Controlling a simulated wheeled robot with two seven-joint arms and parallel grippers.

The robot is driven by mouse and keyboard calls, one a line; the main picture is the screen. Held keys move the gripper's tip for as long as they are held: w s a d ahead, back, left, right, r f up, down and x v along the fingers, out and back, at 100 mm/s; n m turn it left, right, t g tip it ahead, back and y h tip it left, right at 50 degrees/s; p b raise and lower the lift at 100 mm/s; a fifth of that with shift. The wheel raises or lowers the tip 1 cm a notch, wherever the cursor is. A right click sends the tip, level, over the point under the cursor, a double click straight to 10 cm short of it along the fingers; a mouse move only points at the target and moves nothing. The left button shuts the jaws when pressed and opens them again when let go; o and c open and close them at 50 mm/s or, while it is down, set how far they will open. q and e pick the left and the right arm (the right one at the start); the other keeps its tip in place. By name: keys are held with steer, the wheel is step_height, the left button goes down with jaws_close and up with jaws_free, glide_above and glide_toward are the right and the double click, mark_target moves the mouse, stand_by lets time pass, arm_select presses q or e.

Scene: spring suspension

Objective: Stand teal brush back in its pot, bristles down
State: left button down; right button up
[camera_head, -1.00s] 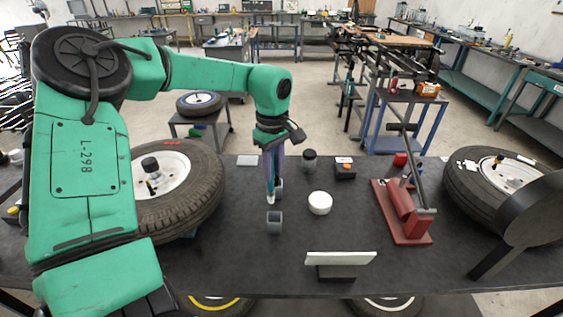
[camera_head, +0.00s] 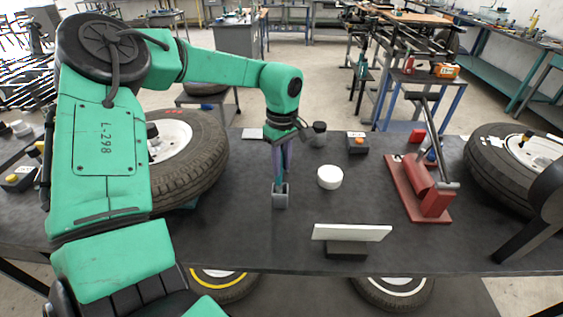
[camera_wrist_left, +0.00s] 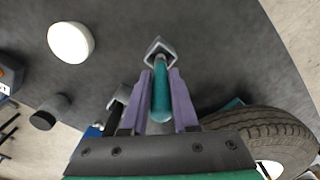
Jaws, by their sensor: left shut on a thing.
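My left gripper (camera_head: 281,176) is shut on the teal brush (camera_wrist_left: 160,96) and points straight down at the table. In the left wrist view the brush lies between the purple fingers, with its far end at the mouth of a small square grey pot (camera_wrist_left: 158,48). In the head view this pot (camera_head: 280,198) stands upright on the dark table, directly under the fingertips. The bristles are hidden, so I cannot tell how deep they sit in the pot. My right gripper is out of view.
A white round piece (camera_head: 330,177) is right of the pot, and a white plate on a dark block (camera_head: 350,233) is nearer the front edge. A tyre (camera_head: 190,165) lies left. A red tool stand (camera_head: 418,188) is at the right. The table between is clear.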

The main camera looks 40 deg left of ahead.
arm_select(q)
steer(key=shift+f, duration=0.3)
steer(key=c, duration=0.6)
jaws_free()
steer(key=shift+r, duration=0.1)
step_height(320, 180, up, 14)
steer(key=b, duration=0.1)
steer(key=shift+r, duration=0.25)
steer(key=shift+r, duration=0.1)
